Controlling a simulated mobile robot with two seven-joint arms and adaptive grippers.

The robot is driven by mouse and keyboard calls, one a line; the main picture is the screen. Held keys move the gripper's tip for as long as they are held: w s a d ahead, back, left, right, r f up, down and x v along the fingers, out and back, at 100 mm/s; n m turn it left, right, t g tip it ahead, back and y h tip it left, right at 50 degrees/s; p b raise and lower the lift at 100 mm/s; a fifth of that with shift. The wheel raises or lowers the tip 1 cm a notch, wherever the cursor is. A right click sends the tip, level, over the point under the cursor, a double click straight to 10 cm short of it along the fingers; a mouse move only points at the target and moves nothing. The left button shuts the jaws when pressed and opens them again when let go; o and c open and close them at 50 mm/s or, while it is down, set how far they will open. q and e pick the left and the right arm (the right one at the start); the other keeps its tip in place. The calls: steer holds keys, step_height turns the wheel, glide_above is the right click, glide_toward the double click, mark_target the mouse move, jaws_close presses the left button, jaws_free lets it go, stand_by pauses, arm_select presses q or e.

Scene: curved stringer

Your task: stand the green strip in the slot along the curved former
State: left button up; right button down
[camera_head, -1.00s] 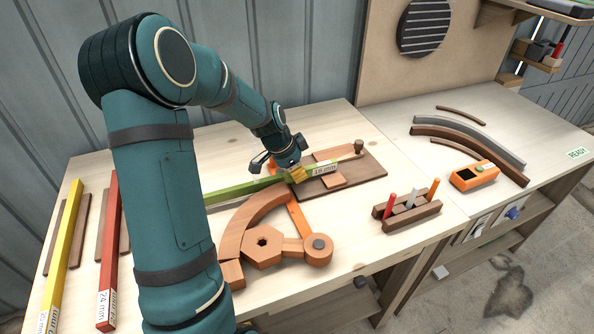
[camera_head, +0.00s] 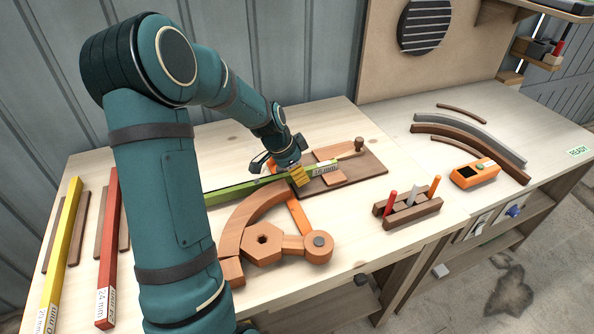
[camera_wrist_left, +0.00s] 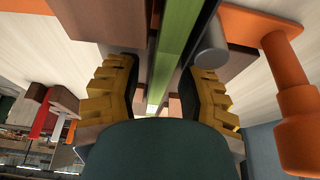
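The green strip (camera_head: 240,190) lies straight on the bench behind the curved former (camera_head: 240,222), its labelled end (camera_head: 324,169) over a brown board. My left gripper (camera_head: 300,176) is down at the strip near that end. In the left wrist view the green strip (camera_wrist_left: 178,40) runs between the yellow-padded fingers (camera_wrist_left: 160,92). The fingers stand apart, with a gap visible beside the strip, so the gripper looks open around it. The former's slot is not clearly visible. My arm hides the strip's left end. My right gripper is not in view.
The brown board (camera_head: 372,166) carries wooden blocks and a peg. A hexagonal cam (camera_head: 262,257) and orange bar (camera_head: 299,215) sit beside the former. Yellow (camera_head: 62,250) and red (camera_head: 108,255) strips lie left. A pen rack (camera_head: 412,215) stands right.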

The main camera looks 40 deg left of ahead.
arm_select(q)
steer(key=shift+r, duration=0.1)
steer(key=v, duration=1.1)
steer(key=shift+r, duration=0.4)
steer(key=shift+s, duration=0.15)
